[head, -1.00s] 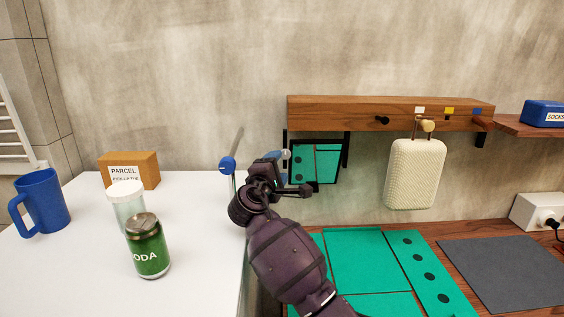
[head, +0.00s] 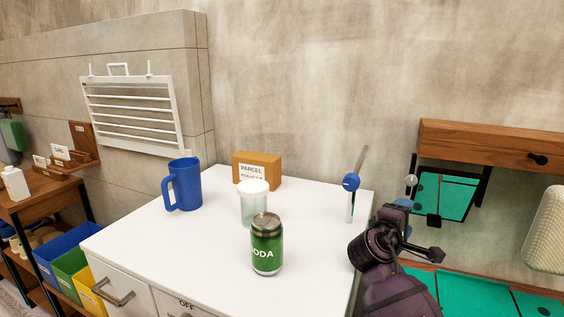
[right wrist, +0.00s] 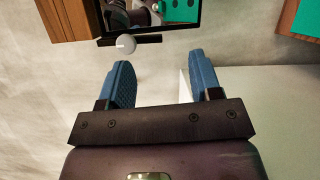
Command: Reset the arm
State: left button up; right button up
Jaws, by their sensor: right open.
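My right arm comes in at the lower right of the head view, with its gripper (head: 408,217) over the gap by the right edge of the white cabinet. In the right wrist view its two blue fingers (right wrist: 160,82) stand wide apart with nothing between them. A mirror (head: 444,196) in a black frame hangs on the wall just beyond the gripper. A small round pale knob (right wrist: 126,44) at the mirror's edge shows close ahead of the fingers. My left gripper is in neither view.
The white cabinet top (head: 310,215) holds a green soda can (head: 267,247), a lidded jar (head: 254,205), a blue mug (head: 184,185), a parcel box (head: 257,171) and a blue-knobbed lever (head: 351,183). A wooden rail (head: 490,140) runs along the wall. Coloured bins (head: 70,262) stand at left.

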jog(key=s+f+m+g+y, duration=0.1)
jog(key=s+f+y, duration=0.1)
jog(key=s+f, duration=0.4)
jog(key=s+d+f+m+g+y, duration=0.1)
jog(key=s+f+m+g+y, duration=0.1)
jog(key=s+f, duration=0.5)
jog(key=s+f+m+g+y, duration=0.1)
jog(key=s+f+m+y, duration=0.1)
jog(key=s+f, duration=0.4)
jog(key=shift+s+d+f+g, duration=0.15)
jog(key=shift+s+d+g, duration=0.25)
jog(key=shift+s, duration=0.25)
jog(key=s+a+f+m+g+y, duration=0.2)
jog(key=s+a+m+y, duration=0.1)
jog(key=s, duration=0.8)
jog(key=s+a+f+m+g+y, duration=0.2)
jog(key=s+y, duration=0.1)
jog(key=s, duration=0.8)
jog(key=w+f+t, duration=0.8)
jog(key=f, duration=0.2)
jog(key=shift+n+y, duration=0.4)
